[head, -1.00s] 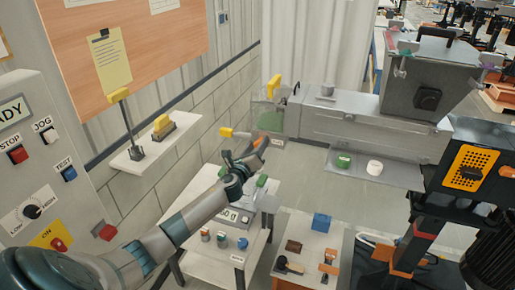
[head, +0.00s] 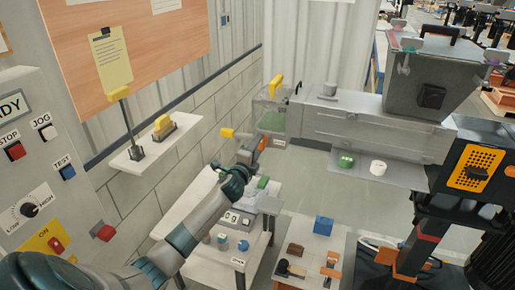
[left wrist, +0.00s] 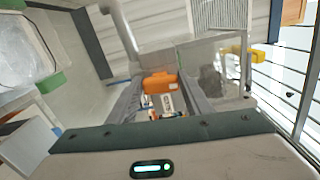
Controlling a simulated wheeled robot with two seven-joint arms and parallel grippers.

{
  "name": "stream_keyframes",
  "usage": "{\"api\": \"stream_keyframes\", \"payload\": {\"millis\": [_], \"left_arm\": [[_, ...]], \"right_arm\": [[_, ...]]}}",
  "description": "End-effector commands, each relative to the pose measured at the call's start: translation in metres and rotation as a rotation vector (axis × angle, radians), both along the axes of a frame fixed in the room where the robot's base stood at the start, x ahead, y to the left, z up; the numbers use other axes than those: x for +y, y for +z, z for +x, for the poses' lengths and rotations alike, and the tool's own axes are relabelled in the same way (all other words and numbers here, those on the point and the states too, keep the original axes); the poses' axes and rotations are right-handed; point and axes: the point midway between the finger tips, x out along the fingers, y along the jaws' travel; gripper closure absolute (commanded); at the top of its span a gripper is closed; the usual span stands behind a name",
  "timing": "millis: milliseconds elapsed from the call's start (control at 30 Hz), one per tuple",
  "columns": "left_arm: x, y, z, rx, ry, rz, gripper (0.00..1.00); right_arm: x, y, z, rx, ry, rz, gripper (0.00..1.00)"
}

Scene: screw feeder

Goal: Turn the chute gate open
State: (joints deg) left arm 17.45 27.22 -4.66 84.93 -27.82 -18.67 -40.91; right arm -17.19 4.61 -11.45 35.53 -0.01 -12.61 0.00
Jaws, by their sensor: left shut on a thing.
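The screw feeder (head: 375,125) is a grey metal housing with a hopper on top. At its left end is a clear, green-tinted chute box (head: 270,116) with a yellow handle (head: 276,83) on top. An orange handle (head: 263,143) sits just below the box; it also shows between the fingers in the left wrist view (left wrist: 160,83). My left gripper (head: 253,152) is at this handle, below the chute's end, shut on it. The fingers partly hide the handle, and I cannot tell the gate's angle. My right gripper is not in view.
A yellow knob (head: 228,132) projects just left of the gripper. Below stands a white table (head: 190,212) with a scale and small jars. A wall shelf (head: 155,147) is at left. A grey control panel (head: 35,165) is at far left.

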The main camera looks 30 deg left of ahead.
Motion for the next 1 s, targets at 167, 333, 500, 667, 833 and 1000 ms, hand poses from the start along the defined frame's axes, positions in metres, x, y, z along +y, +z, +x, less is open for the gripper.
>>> {"api": "stream_keyframes", "payload": {"millis": [167,333,500,667,833,1000], "left_arm": [[0.0004,-0.0021,-0.0004,-0.016,0.002,-0.072,0.77],[0.0003,-0.0023,-0.0004,-0.022,0.001,-0.101,0.77],[0.0002,-0.0024,-0.0004,-0.023,0.001,-0.107,0.77],[0.0001,-0.0024,-0.0003,-0.023,0.001,-0.107,0.77],[0.0,-0.0023,-0.0003,-0.023,0.001,-0.105,0.36],[0.0,-0.0017,-0.0001,-0.024,0.0,-0.103,0.36]], "right_arm": [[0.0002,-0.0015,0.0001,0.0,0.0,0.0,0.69],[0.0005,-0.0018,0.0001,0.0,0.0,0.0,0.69],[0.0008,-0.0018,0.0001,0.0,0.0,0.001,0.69],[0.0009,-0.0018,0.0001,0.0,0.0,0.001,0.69],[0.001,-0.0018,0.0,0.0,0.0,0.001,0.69],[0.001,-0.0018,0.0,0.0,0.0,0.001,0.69]]}}
